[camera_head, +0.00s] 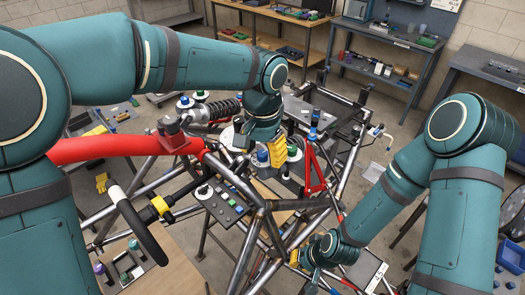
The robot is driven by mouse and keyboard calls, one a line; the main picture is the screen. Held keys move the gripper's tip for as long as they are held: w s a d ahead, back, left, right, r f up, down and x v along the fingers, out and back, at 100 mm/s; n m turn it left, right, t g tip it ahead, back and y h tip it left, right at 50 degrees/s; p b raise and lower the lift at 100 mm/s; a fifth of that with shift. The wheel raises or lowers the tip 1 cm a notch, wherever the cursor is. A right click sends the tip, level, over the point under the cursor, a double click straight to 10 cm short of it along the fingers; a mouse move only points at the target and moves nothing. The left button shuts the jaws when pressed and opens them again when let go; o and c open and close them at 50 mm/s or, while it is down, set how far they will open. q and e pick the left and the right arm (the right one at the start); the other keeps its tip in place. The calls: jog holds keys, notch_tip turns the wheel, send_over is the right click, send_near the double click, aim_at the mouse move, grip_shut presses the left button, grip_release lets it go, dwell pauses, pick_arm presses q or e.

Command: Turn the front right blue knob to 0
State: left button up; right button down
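Several blue-topped knobs show in the head view on the tube chassis. One blue knob (314,132) stands to the right of my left gripper. Another blue cap (263,156) shows right beside the gripper's fingers, and a third blue knob (184,102) stands farther left. My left gripper (275,158) points down over the middle of the chassis, by a yellow part. I cannot tell whether it touches a knob or what lies between its fingers. My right gripper (312,257) is low, at the front right tubes, partly hidden by its own wrist. Knob markings are too small to read.
The tube chassis (265,205) fills the middle, with a red tube (100,147) and a steering wheel (138,225) at left. A grey switch panel (222,203) sits in front of my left gripper. Benches (400,42) with tools stand behind. Floor is open around them.

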aim_at(263, 153)
pick_arm(q)
jog(key=shift+r, duration=0.1)
notch_tip(263, 153, up, 12)
dwell(0.5)
jog(key=shift+f, duration=0.2)
notch_tip(263, 153, down, 12)
jog(key=shift+r, duration=0.1)
dwell(0.5)
